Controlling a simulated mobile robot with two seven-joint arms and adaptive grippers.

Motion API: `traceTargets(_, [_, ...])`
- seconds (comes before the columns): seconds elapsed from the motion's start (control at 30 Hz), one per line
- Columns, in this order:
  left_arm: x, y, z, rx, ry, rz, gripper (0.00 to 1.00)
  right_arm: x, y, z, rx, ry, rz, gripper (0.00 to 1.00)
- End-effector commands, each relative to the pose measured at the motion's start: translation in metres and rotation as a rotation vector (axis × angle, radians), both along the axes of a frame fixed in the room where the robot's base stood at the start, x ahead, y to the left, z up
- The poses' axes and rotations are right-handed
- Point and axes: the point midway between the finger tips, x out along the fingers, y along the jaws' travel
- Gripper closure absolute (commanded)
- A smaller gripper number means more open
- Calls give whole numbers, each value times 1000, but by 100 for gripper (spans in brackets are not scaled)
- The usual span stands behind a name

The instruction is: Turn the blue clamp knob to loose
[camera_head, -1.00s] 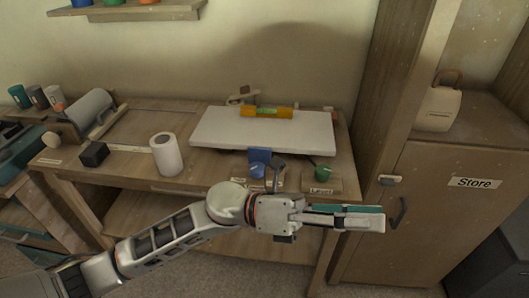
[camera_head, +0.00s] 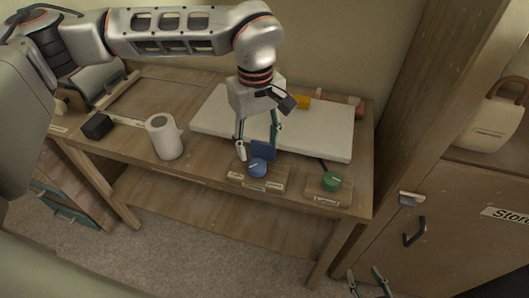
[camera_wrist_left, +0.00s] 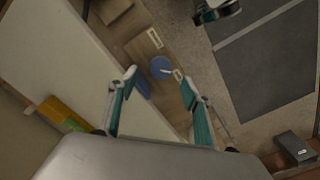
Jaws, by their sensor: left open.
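The blue clamp knob (camera_head: 257,168), round with a white pointer mark, sits on a small labelled wooden block at the table's front edge. A blue upright plate (camera_head: 264,150) stands just behind it. My left gripper (camera_head: 258,148) points down above and behind the knob, open and empty, its fingers apart. In the left wrist view the knob (camera_wrist_left: 161,67) shows beyond the gap between the left fingertips (camera_wrist_left: 159,82); I see no contact. The label text is too small to read. My right gripper (camera_head: 364,270) is at the bottom edge of the head view, its two fingers apart.
A green knob (camera_head: 331,181) sits on another block to the right. A white cylinder (camera_head: 164,137) and black block (camera_head: 97,126) stand left. A cabinet (camera_head: 450,220) is right.

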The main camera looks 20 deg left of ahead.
Motion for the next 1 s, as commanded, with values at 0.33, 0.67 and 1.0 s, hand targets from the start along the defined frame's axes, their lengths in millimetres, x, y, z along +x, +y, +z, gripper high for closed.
traceTargets(0.33, [2,6,-34,18,-6,0,51,-2,0,3,1,2,0,60])
traceTargets(0.67, [3,5,-72,17,-10,-1,51,-2,1,6,1,2,0,60])
traceTargets(1.0, [3,5,-75,16,-11,-1,53,-1,1,6,1,1,0,60])
